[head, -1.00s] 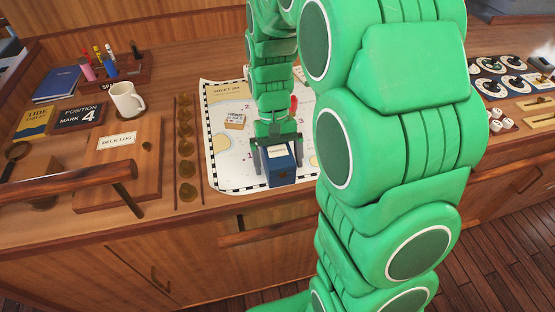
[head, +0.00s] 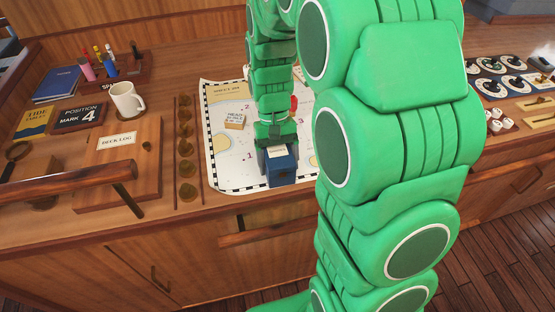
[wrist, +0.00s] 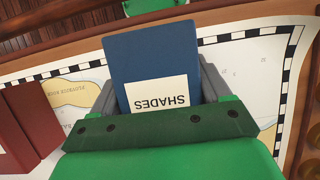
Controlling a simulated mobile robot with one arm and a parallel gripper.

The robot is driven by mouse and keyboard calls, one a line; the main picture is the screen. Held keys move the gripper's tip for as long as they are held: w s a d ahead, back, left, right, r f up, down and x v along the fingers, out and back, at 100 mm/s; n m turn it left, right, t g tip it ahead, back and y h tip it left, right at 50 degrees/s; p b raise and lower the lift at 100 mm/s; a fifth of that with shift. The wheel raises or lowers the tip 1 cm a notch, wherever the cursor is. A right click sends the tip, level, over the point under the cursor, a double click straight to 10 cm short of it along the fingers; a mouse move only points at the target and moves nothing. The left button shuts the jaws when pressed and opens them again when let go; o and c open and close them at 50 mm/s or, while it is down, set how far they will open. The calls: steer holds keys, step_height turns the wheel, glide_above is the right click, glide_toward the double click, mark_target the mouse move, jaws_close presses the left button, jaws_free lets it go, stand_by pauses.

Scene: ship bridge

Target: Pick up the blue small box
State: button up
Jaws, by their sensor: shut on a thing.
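The blue small box (head: 281,172) stands on the chart near the counter's front edge in the head view. In the wrist view the blue box (wrist: 152,57) carries a cream label reading "SHADES". My gripper (head: 277,155) is directly above and around it. In the wrist view the grey fingers of my gripper (wrist: 155,90) lie against both sides of the box, shut on it. The box's underside is hidden, and I cannot tell whether it is clear of the chart.
A red box (wrist: 27,122) is close to the left in the wrist view. A white mug (head: 127,98) and a deck log (head: 116,142) are further left. A wooden rail (head: 70,183) stands at the front left.

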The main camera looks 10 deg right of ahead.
mark_target(279, 155)
steer(key=c, duration=0.3)
steer(key=shift+r, duration=0.1)
steer(key=shift+c, duration=0.2)
steer(key=shift+r, duration=0.3)
step_height(279, 155, up, 3)
steer(key=shift+s+r, duration=0.1)
steer(key=s+r, duration=0.9)
steer(key=s, duration=0.4)
steer(key=shift+s+d+r, duration=0.25)
steer(key=shift+s+d, duration=0.05)
steer(key=shift+s, duration=0.1)
